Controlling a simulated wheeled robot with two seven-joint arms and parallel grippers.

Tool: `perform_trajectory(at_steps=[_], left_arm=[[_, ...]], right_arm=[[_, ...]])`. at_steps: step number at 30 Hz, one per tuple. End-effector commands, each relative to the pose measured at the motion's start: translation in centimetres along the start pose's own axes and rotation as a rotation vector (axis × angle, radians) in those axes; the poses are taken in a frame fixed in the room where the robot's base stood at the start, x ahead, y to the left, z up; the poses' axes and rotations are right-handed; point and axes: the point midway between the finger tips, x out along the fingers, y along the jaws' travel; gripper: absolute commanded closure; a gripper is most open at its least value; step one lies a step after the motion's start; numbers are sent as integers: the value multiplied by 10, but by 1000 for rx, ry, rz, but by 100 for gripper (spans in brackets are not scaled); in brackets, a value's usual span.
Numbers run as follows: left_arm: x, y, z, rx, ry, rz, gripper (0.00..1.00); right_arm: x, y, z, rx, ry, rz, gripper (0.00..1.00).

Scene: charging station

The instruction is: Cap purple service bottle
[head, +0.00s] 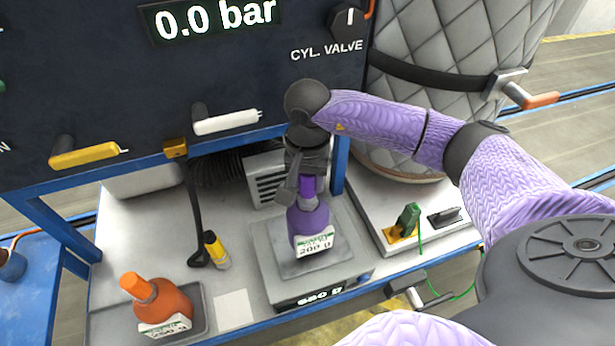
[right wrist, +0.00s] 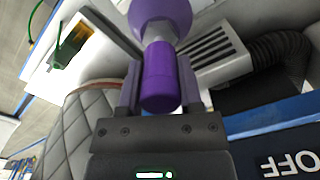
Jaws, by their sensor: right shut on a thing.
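The purple service bottle (head: 309,222) stands upright on a scale (head: 277,262) at the middle of the bench. It has a white label reading 200 g. A purple cap (head: 307,187) is at the top of its neck. My right gripper (head: 300,180) comes down from above and is shut on the cap. In the right wrist view the cap (right wrist: 159,85) lies between the two fingers, in line with the bottle (right wrist: 160,14), with a pale neck ring between them. I cannot tell how tightly the cap is seated. My left gripper is not in view.
An orange bottle (head: 162,304) stands in a dark tray at the front left. A yellow-and-black nozzle (head: 214,250) lies left of the scale. A vented grey box (head: 266,178) is behind. The dark panel (head: 160,80) with handles overhangs the bench. A green connector (head: 408,220) is at right.

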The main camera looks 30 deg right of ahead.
Motion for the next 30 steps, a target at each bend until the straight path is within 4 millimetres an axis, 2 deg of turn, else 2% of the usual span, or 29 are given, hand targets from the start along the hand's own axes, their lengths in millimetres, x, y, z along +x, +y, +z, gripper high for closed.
perform_trajectory(at_steps=[26, 27, 30], left_arm=[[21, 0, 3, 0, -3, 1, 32], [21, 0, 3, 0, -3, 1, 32], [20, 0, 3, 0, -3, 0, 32]], right_arm=[[23, 0, 0, 0, 0, 0, 100], [23, 0, 0, 0, 0, 0, 50], [22, 0, 0, 0, 0, 0, 29]])
